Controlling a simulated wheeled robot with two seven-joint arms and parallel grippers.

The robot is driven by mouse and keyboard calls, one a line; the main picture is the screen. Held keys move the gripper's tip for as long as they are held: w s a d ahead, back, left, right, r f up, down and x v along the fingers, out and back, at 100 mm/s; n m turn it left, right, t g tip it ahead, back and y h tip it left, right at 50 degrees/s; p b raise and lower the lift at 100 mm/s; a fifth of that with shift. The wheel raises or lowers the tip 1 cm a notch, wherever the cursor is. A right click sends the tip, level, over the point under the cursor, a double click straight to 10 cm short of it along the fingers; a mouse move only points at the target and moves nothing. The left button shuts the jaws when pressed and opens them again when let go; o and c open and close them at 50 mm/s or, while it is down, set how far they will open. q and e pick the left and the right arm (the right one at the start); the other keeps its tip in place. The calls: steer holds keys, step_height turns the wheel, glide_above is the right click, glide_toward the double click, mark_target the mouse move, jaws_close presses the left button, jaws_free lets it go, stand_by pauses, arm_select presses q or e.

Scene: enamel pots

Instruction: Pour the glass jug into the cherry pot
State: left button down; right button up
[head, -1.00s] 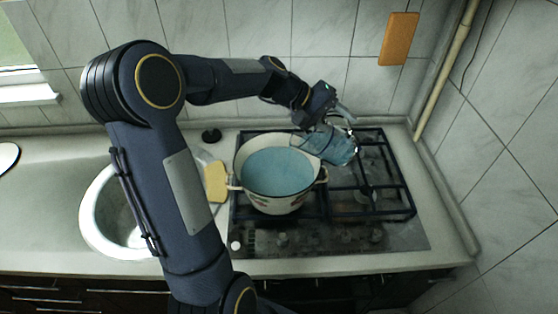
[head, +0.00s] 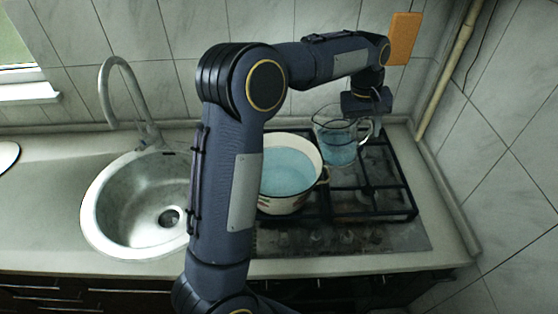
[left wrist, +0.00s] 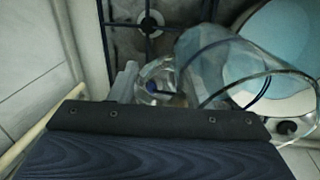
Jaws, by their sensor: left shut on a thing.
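The cherry pot (head: 289,178), cream with a dark rim and blue liquid inside, stands on the hob, its left part hidden behind my left arm. The glass jug (head: 338,143), with some blue liquid in it, is upright just right of and behind the pot. My left gripper (head: 376,110) is shut on the jug's handle at its right side. In the left wrist view the gripper (left wrist: 155,84) is at the handle, with the clear jug (left wrist: 203,58) beside the pot (left wrist: 288,38). I cannot tell whether the jug touches the grate. My right gripper is out of view.
The black hob grate (head: 372,203) has free room right of the pot. A sink (head: 125,235) with a tall tap (head: 108,85) is on the left. An orange board (head: 403,38) hangs on the back wall. A pipe (head: 445,70) runs up the right corner.

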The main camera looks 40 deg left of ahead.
arm_select(q)
steer(key=shift+w+d+f+g+y, duration=0.4)
steer(key=shift+d+g+y, duration=0.15)
steer(key=shift+y, duration=0.35)
steer(key=shift+a+r, duration=0.1)
steer(key=shift+r, duration=2.35)
